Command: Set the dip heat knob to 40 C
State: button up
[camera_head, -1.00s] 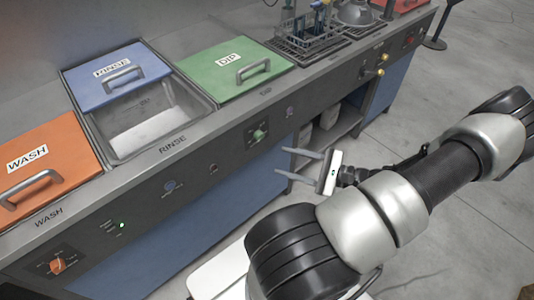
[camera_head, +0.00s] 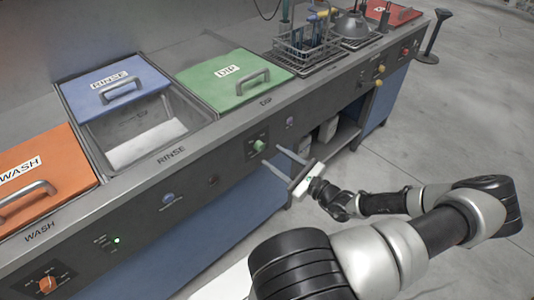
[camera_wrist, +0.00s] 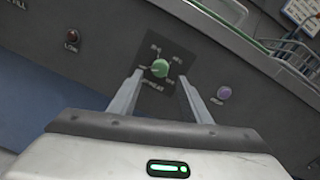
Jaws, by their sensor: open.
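The dip heat knob (camera_head: 259,145) is a small green dial on a dark plate on the front panel, below the green DIP lid (camera_head: 232,82). In the wrist view the green knob (camera_wrist: 160,68) sits between and beyond my two fingertips, with small marks around it that are too small to read. My gripper (camera_head: 272,157) is open, its two fingers pointing at the panel just below and beside the knob. In the wrist view my gripper (camera_wrist: 163,82) has a finger on either side of the knob. I cannot tell whether the fingers touch it.
An orange wash knob (camera_head: 47,284) is on the panel at lower left. A purple button (camera_head: 290,121) is right of the dip knob, and a blue button (camera_head: 168,198) is to its left. A wire basket (camera_head: 305,48) of tools stands on the counter. An open shelf (camera_head: 335,140) lies below.

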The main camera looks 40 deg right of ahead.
aim_at(262, 149)
jog(key=shift+w+a, duration=0.15)
jog(key=shift+w, duration=1.05)
jog(key=shift+w+a, duration=0.15)
jog(key=shift+w, duration=1)
jog(key=c, duration=1)
